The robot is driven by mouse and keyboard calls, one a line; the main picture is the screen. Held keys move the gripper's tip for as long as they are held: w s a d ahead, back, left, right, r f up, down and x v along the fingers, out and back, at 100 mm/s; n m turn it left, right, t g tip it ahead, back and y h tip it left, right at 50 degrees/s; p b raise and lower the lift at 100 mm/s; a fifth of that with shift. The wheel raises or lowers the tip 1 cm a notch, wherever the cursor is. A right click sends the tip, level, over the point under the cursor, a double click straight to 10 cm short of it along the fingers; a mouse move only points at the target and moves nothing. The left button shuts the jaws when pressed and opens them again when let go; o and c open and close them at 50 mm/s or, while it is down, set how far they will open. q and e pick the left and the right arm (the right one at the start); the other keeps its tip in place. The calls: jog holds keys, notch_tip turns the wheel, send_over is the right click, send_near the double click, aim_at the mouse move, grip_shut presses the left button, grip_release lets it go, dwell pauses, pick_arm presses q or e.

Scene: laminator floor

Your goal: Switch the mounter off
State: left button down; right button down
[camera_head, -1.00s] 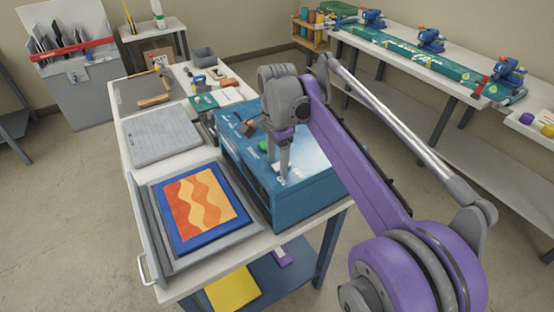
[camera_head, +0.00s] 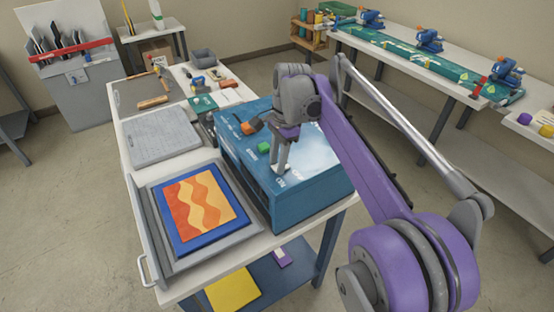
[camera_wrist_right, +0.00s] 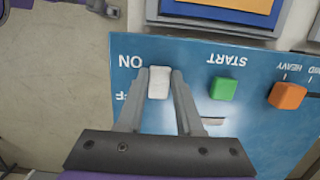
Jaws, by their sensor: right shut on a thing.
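The mounter (camera_head: 305,200) is a blue box-shaped machine on the white table, with its controls on top. In the right wrist view its panel (camera_wrist_right: 240,125) has a white switch (camera_wrist_right: 159,80) between an ON label and a partly hidden OFF label. A green START button (camera_wrist_right: 223,87) and an orange knob (camera_wrist_right: 287,95) sit to its right. My right gripper (camera_head: 279,168) reaches down onto the panel. Its fingers (camera_wrist_right: 160,82) are on either side of the white switch, shut on it. In the head view the gripper hides the switch.
A grey tray (camera_head: 158,215) with an orange and yellow wave picture (camera_head: 199,203) lies left of the mounter. A grey slab (camera_head: 163,138) and small tools lie behind. A bench (camera_head: 480,165) with blue clamps stands at the back right.

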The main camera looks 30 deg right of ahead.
jog(key=c, duration=0.6)
grip_release()
jog(key=shift+o, duration=0.2)
notch_tip(320, 180, up, 11)
jog(key=d+p, duration=0.1)
jog(key=shift+d+f, duration=0.15)
jog(key=shift+d, duration=0.15)
jog(key=s+a+f+n+t+h, duration=0.1)
jog(key=s+a+f+n+t, duration=0.2)
jog(key=s+a+f+n, duration=0.2)
jog(key=s+a+f+n+t, duration=0.3)
jog(key=s+a+f+n, duration=0.2)
jog(key=s+f+n, duration=0.7)
jog(key=s+f, duration=0.3)
jog(key=f, duration=0.3)
jog(key=shift+s+h, duration=0.2)
jog(key=shift+h, duration=0.2)
